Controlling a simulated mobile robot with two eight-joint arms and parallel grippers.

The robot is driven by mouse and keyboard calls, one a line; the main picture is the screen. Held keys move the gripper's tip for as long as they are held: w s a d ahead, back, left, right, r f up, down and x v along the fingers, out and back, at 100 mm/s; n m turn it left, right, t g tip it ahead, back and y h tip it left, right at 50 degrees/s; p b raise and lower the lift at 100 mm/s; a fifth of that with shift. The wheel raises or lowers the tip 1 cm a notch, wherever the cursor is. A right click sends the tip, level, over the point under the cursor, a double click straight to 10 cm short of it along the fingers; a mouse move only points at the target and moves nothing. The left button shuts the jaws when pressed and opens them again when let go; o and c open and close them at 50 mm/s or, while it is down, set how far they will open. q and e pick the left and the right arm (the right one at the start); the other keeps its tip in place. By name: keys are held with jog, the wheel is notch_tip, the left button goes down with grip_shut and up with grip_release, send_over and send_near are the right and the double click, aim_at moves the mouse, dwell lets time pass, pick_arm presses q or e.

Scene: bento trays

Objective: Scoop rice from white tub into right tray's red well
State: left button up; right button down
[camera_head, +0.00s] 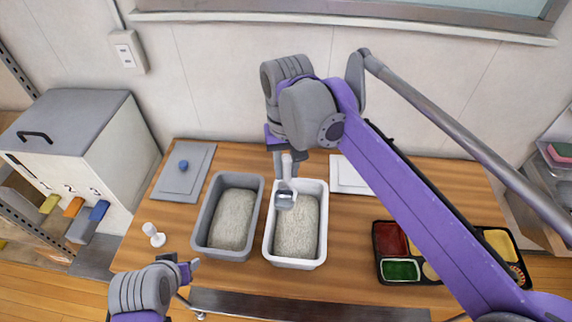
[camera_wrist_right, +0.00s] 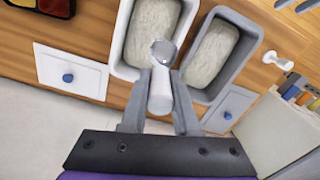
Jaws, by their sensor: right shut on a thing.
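My right gripper (camera_head: 288,170) is shut on the white handle of a scoop (camera_head: 286,199), which also shows in the wrist view (camera_wrist_right: 163,52). The scoop's bowl hangs over the far end of the white tub (camera_head: 268,246). I cannot tell whether it holds rice or touches it. White rice (camera_head: 297,232) fills much of the tub's floor. Black tray sections with a red well (camera_head: 389,238), a green well (camera_head: 400,270) and yellow wells lie at the right. My right arm crosses over them, so I cannot tell one tray from two. My left gripper (camera_head: 188,272) is low at the left; its jaw opening is unclear.
A grey tub (camera_head: 198,238) with similar grain stands just left of the white tub. A grey lid (camera_head: 194,160) with a blue knob and a white lid (camera_head: 343,184) lie behind. A small white object (camera_head: 153,234) stands near the left edge. A grey-topped cabinet (camera_head: 75,120) is farther left.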

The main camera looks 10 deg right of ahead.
aim_at(286, 198)
notch_tip(286, 198, down, 12)
jog(key=b, duration=0.5)
jog(key=shift+a+b, duration=0.1)
jog(key=shift+b, duration=0.25)
pick_arm(q)
jog(key=s+f, duration=0.3)
jog(key=f, duration=0.5)
jog(key=shift+s+f+g, duration=0.2)
jog(key=shift+f+g, duration=0.05)
jog(key=shift+g, duration=0.05)
jog(key=shift+a+r, duration=0.1)
jog(key=shift+r, duration=0.05)
pick_arm(e)
jog(key=shift+r, duration=0.2)
notch_tip(286, 198, up, 10)
jog(key=p, duration=0.5)
jog(key=shift+w+f+p, duration=0.1)
jog(key=shift+f+p, duration=0.05)
jog(key=shift+p, duration=0.15)
pick_arm(q)
jog(key=w+r, duration=0.3)
jog(key=r, duration=0.4)
jog(key=shift+w+r, duration=0.2)
jog(key=shift+r, duration=0.15)
jog(key=shift+s, duration=0.15)
